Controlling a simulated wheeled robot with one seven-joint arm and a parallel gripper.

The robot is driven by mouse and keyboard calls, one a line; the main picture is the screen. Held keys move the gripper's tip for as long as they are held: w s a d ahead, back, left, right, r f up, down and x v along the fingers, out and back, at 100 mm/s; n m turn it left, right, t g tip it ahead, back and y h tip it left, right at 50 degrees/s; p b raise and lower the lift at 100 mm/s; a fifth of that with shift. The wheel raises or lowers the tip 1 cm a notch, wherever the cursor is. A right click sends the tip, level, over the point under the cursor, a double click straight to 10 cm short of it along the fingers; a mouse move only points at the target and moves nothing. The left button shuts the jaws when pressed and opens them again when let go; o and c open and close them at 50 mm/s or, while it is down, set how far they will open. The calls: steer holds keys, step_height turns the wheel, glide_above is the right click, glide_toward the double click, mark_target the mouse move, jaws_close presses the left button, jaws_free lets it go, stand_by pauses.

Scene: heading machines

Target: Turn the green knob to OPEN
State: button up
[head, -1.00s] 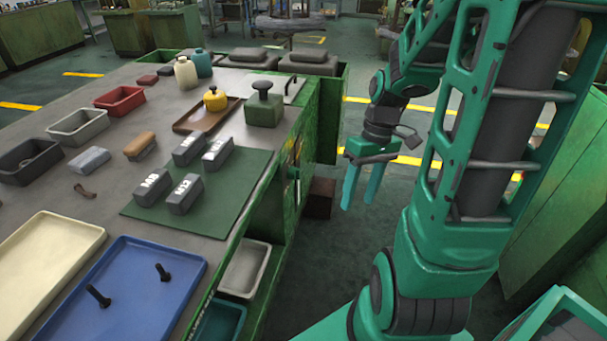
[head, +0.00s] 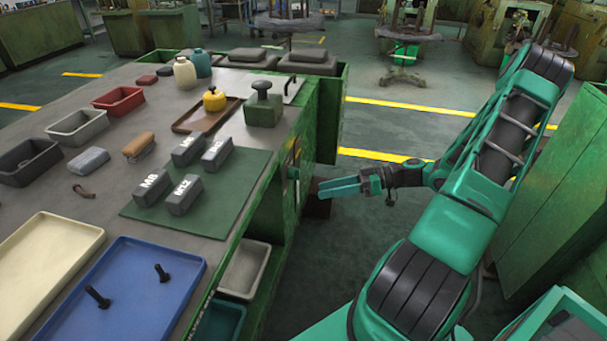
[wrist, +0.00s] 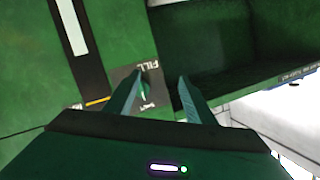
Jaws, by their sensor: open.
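The green knob (wrist: 145,88) sits on a dark grey plate (wrist: 127,76) on the green cabinet face in the wrist view. The plate's lettering reads FILL, with another label by the knob too small to read surely. In the head view the knob (head: 293,173) shows small at the bench's side. My gripper (head: 322,188) is open and points left towards this side, apart from it. The knob's exact setting is hard to tell.
A white gauge strip (wrist: 72,28) is beside the plate. An open shelf recess (wrist: 215,50) lies to its right. The bench (head: 230,250) carries trays, bins and grey blocks on a green mat (head: 225,195). A brown box (head: 318,207) stands on the floor below my gripper.

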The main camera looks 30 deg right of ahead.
mark_target(294, 174)
steer(key=w+d+r+t, duration=0.1)
steer(key=w+d+t, duration=0.1)
steer(key=d+t, duration=0.2)
steer(key=x, duration=1)
steer(key=shift+a+r+y, duration=0.3)
steer(key=shift+a+r, duration=0.1)
steer(key=shift+a, duration=0.05)
